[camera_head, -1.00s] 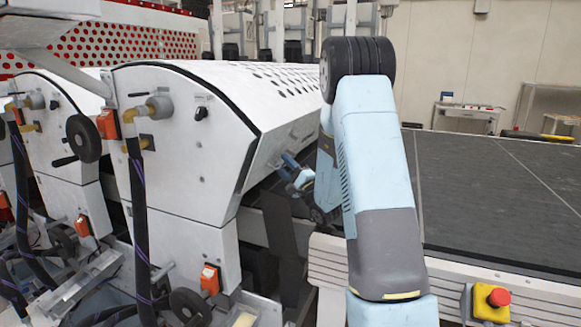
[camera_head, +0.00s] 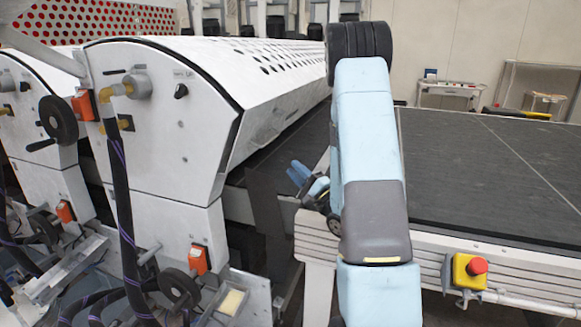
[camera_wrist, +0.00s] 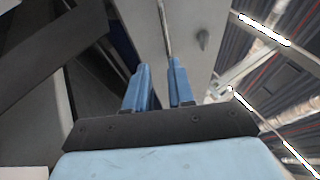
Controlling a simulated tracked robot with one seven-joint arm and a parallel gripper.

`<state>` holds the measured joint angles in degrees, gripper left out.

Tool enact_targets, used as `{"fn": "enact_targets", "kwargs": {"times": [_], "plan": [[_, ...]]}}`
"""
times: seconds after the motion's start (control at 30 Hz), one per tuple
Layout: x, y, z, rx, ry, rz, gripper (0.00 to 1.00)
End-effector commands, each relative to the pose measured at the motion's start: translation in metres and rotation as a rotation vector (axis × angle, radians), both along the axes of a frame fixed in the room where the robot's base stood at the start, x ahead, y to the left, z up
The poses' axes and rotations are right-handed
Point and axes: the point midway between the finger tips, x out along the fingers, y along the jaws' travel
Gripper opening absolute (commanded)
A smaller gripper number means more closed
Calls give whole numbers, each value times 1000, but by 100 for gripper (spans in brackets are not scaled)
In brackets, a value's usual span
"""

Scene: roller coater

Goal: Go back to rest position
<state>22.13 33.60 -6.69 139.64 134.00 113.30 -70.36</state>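My gripper (camera_head: 301,172) shows in the body camera view low beside my light blue arm, in front of the gap between the white roller machine and the dark conveyor. My arm partly hides it. In the wrist view my gripper (camera_wrist: 158,66) has two blue fingers standing apart, with nothing held between them. The white roller coater (camera_head: 160,120) is to the left of my arm. The dark conveyor belt (camera_head: 480,165) stretches to the right behind it.
A yellow box with a red emergency button (camera_head: 470,268) is on the conveyor's front side. Black hoses (camera_head: 120,190) and a handwheel (camera_head: 58,118) are on the machine's front. A small table (camera_head: 447,93) stands by the back wall. The belt's top is clear.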

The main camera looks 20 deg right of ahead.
Motion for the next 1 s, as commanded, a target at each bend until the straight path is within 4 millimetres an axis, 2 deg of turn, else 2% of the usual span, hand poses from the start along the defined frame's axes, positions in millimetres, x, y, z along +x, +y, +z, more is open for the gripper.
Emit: {"fn": "enact_targets", "kwargs": {"times": [0.5, 0.63, 0.77, 0.87, 1.0], "plan": [[-2, 0, 0, 0, -1, 1, 23], [-2, 8, 6, 0, 3, 38, 23], [-8, 39, 26, -7, 22, 172, 23], [-19, 74, 46, -29, 57, 324, 23], [-44, 122, 70, -89, 122, 536, 23]]}}
